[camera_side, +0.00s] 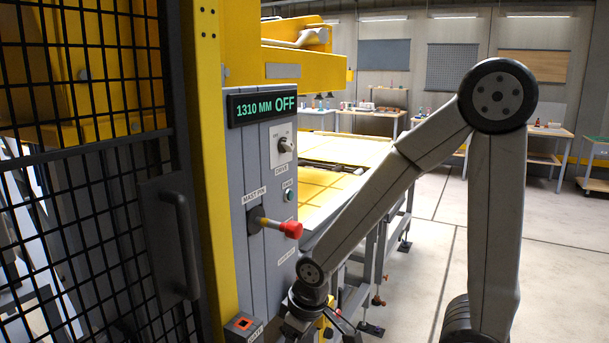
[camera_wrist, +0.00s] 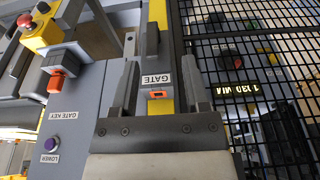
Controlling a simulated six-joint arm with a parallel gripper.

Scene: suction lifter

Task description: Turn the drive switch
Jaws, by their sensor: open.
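The drive switch (camera_side: 286,145) is a small knob on a light plate, above the DRIVE label on the grey control panel (camera_side: 232,170). The display (camera_side: 262,105) above it reads 1310 MM OFF. My gripper (camera_side: 330,322) is low at the bottom edge of the side view, below and to the right of the switch and well apart from it. In the wrist view my gripper (camera_wrist: 163,88) has its two fingers spread, with the GATE label and a small orange-red part (camera_wrist: 158,95) seen between them. I cannot make out the drive switch in the wrist view.
A red-ended mast pin (camera_side: 290,229) sticks out of the panel below the switch. A green button (camera_side: 290,195) sits between them. A black mesh gate (camera_side: 85,150) with a handle stands at left. In the wrist view an orange part (camera_wrist: 56,83) sits near the GATE KEY label.

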